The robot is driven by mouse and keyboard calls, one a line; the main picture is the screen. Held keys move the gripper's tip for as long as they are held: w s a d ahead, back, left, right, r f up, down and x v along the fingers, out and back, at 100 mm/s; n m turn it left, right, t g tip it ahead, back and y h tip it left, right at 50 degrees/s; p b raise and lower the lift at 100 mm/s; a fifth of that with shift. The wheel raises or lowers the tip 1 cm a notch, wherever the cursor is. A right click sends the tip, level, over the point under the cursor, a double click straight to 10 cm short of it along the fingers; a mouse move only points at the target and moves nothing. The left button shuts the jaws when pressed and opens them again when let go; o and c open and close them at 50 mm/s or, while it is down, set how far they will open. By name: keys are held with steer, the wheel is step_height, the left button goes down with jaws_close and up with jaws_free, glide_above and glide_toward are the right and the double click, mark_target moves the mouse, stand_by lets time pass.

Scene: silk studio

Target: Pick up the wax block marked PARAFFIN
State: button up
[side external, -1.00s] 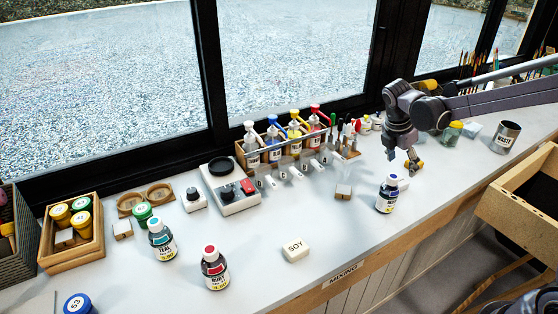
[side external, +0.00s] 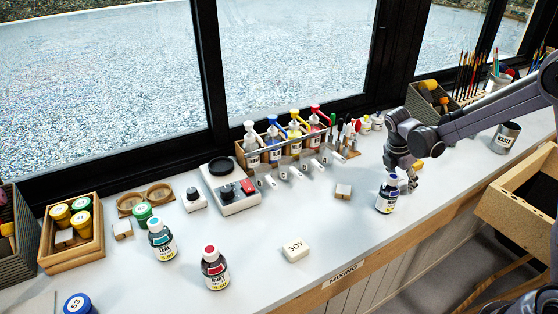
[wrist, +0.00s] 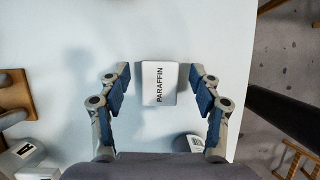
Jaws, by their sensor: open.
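The white wax block marked PARAFFIN (wrist: 158,92) lies flat in the wrist view, its lettering running up the block. My gripper (wrist: 160,76) is open, with one blue-padded finger on each side of it and a visible gap on both sides. In the side view my gripper (side external: 407,182) is low over the bench's right part, just behind a dark bottle with a blue cap (side external: 387,196). The PARAFFIN block cannot be made out there, behind the bottle and fingers.
A white SOY block (side external: 295,250) lies apart near the bench front. A small tan-and-white block (side external: 343,191) lies left of my gripper. A pump-bottle rack (side external: 285,148) stands at the back. In the wrist view, the bench edge runs right of the block.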

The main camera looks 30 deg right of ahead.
steer(key=c, duration=1.3)
steer(key=shift+r, duration=0.15)
